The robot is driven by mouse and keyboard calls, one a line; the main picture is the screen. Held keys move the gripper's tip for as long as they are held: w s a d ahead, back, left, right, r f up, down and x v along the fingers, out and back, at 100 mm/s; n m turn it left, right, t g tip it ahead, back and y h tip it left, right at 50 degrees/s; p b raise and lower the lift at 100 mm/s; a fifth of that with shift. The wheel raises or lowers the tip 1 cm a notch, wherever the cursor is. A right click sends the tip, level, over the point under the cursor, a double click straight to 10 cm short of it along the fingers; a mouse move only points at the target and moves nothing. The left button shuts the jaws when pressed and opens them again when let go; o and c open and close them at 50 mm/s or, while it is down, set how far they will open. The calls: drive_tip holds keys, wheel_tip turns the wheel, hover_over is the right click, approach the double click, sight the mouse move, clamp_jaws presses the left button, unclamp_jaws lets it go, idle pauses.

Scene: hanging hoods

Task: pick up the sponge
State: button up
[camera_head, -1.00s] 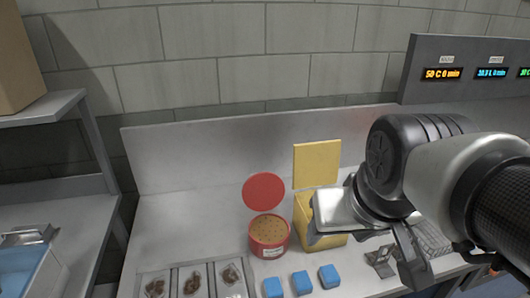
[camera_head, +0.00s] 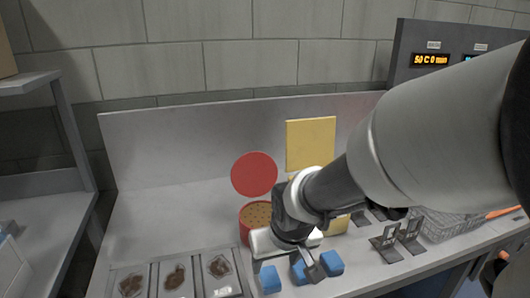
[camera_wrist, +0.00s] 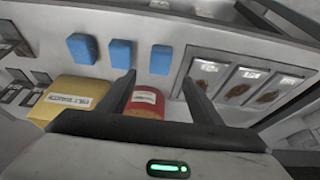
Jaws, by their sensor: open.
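Three blue sponge-like blocks stand in a row on the steel counter: a left one (camera_head: 269,279), a middle one (camera_head: 299,271) partly behind a finger, and a right one (camera_head: 332,263). In the wrist view, they show beyond the fingers as a right one (camera_wrist: 160,59), a middle one (camera_wrist: 121,53) and a left one (camera_wrist: 82,48). My gripper (camera_head: 288,264) is above the counter by the blocks. In the wrist view, its fingers (camera_wrist: 158,77) are apart with nothing held. The right-hand block there appears just past the gap between the fingertips.
A red tub (camera_head: 247,222) with its lid raised and a yellow box with an upright lid (camera_head: 311,145) stand behind the blocks. Trays with brown pieces (camera_head: 174,277) lie to the left. A wire basket (camera_head: 447,226) is at the right. The left back counter is clear.

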sight(269, 274)
drive_tip(key=b+x, duration=0.2)
drive_tip(key=x, duration=0.8)
drive_tip(key=shift+w+a+r, duration=0.1)
drive_tip(key=shift+w+r, duration=0.05)
